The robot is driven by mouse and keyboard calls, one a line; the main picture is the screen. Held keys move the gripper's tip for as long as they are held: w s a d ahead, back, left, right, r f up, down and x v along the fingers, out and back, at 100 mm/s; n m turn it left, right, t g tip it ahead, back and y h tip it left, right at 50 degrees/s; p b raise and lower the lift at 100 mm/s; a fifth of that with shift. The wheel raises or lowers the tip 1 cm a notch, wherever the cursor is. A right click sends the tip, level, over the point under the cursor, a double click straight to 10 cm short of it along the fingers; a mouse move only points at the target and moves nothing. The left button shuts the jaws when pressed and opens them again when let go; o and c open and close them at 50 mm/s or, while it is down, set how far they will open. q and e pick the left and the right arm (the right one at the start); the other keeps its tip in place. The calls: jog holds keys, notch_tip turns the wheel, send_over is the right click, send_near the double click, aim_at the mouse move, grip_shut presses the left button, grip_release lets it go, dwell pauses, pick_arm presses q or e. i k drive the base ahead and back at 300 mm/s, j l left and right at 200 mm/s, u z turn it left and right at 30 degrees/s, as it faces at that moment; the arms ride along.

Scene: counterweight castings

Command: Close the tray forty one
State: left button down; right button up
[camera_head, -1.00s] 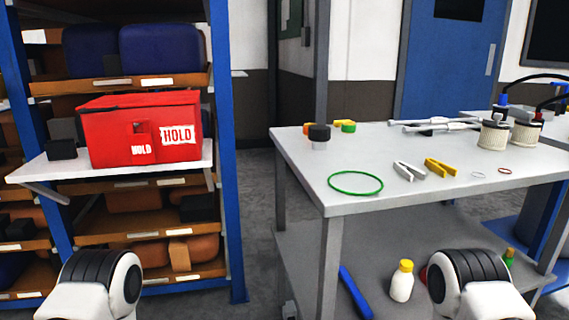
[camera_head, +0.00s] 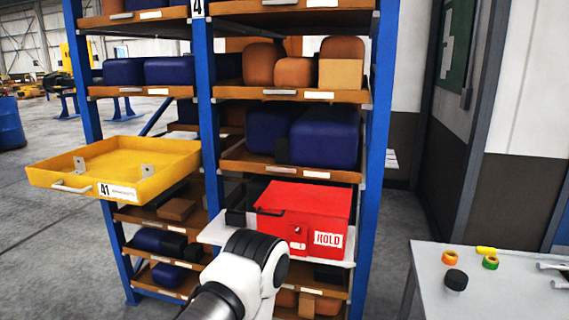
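The yellow tray forty one (camera_head: 150,187) sticks far out of the left bay of the rack. Its front carries a white label reading 41 and a pale handle (camera_head: 71,187). Two small grey brackets stand inside it and the rest of its floor is bare. One of my white-and-black arm links shows at the bottom middle, below and right of the tray and in front of the red box. Neither gripper's fingers are in view.
A red HOLD box (camera_head: 305,212) sits on a pale shelf (camera_head: 215,232) jutting from the right bay. Blue rack posts (camera_head: 208,120) separate the bays. A grey table (camera_head: 500,285) with tape rolls stands at the lower right. Open floor lies left of the rack.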

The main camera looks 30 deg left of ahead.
aim_at(113, 165)
jog(key=u, duration=2.15)
jog(key=i+j, duration=0.35)
jog(key=i+j+z, duration=0.1)
jog(key=i+j, duration=0.25)
jog(key=j, duration=0.2)
jog(key=i+j, duration=0.3)
jog(key=j, duration=0.15)
jog(key=i+z, duration=0.05)
